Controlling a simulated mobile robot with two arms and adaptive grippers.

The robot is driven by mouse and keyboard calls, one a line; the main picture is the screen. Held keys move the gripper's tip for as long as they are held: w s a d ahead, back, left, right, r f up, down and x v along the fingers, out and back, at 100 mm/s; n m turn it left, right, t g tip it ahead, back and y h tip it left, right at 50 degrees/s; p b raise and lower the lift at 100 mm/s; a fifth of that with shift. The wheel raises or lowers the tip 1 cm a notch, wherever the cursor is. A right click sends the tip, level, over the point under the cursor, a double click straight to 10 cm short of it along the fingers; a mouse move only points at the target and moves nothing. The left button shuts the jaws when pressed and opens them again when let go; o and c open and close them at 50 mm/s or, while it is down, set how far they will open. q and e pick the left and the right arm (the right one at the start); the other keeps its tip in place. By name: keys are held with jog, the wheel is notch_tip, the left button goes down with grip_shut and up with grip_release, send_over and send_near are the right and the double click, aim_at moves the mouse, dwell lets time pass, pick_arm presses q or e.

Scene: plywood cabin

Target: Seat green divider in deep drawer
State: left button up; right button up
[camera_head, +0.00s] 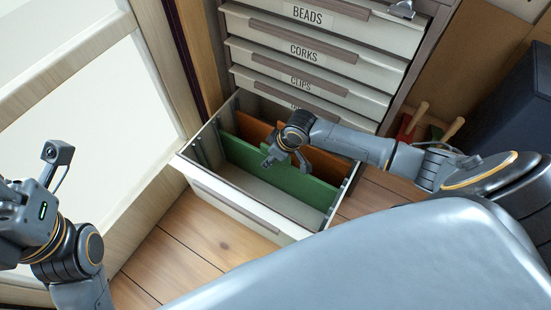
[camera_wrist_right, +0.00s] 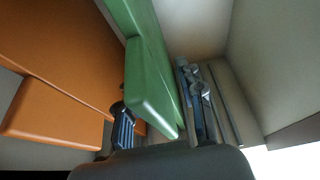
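The deep drawer (camera_head: 233,203) is pulled out at the bottom of the cabinet. The green divider (camera_head: 250,161) stands lengthwise inside it, in front of an orange divider (camera_head: 257,131). Whether the green divider is fully down in its slots cannot be told. My right gripper (camera_head: 285,163) is over the green divider, with its fingers spread. In the right wrist view, the green divider (camera_wrist_right: 152,88) passes between the two fingers, with the right finger apart from it; the left finger is partly hidden. My left gripper (camera_head: 15,212) is at the left edge, away from the drawer, its fingers not clearly visible.
Shut drawers labelled BEADS (camera_head: 305,17), CORKS (camera_head: 302,50) and CLIPS rise above the open drawer. A pale wooden frame (camera_head: 155,75) stands at left. Red and green handled tools (camera_head: 412,122) and a dark box (camera_head: 510,110) are at right. Plank floor (camera_head: 200,230) in front is clear.

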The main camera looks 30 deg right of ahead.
grip_shut()
jog(key=shift+r, duration=0.15)
